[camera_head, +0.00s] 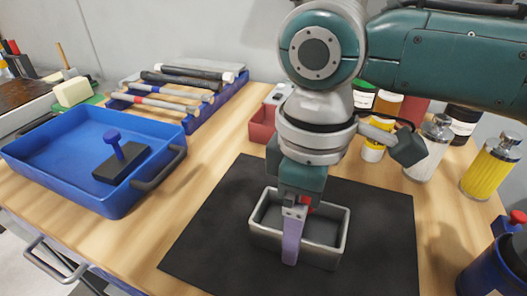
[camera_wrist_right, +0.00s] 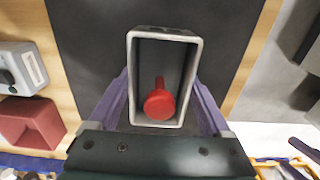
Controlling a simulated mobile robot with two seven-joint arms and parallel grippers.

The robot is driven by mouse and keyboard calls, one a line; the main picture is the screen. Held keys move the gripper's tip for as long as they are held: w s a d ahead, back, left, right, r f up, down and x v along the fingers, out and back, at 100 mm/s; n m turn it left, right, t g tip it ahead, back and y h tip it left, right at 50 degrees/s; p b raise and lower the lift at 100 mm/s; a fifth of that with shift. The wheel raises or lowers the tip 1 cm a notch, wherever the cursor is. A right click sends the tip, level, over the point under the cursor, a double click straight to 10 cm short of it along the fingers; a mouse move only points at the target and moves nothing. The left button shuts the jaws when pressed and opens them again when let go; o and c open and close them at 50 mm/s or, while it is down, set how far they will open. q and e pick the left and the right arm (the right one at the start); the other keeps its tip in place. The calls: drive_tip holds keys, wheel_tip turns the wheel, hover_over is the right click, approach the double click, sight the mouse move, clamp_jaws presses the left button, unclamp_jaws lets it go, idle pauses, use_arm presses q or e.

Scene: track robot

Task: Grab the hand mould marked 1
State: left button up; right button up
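A grey, open-topped metal box (camera_head: 335,258) stands on the black mat. It also shows in the right wrist view (camera_wrist_right: 135,75), with a red knobbed handle (camera_wrist_right: 160,103) inside. My right gripper (camera_wrist_right: 163,90) points down over the box. Its purple fingers are spread apart on either side of it, close to the walls; contact is hard to tell. A black block with a blue knobbed handle (camera_head: 115,145) sits in the blue tray (camera_head: 60,180) at left. I can read no number on either. My left gripper is out of view.
A black mat (camera_head: 205,235) covers the middle of the wooden table. A red bin (camera_head: 262,125) and bottles, including a yellow one (camera_head: 490,170), stand behind and to the right. A rack of hammers (camera_head: 215,105) lies at the back left.

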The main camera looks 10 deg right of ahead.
drive_tip(key=c, duration=1)
drive_tip(key=shift+r, duration=0.1)
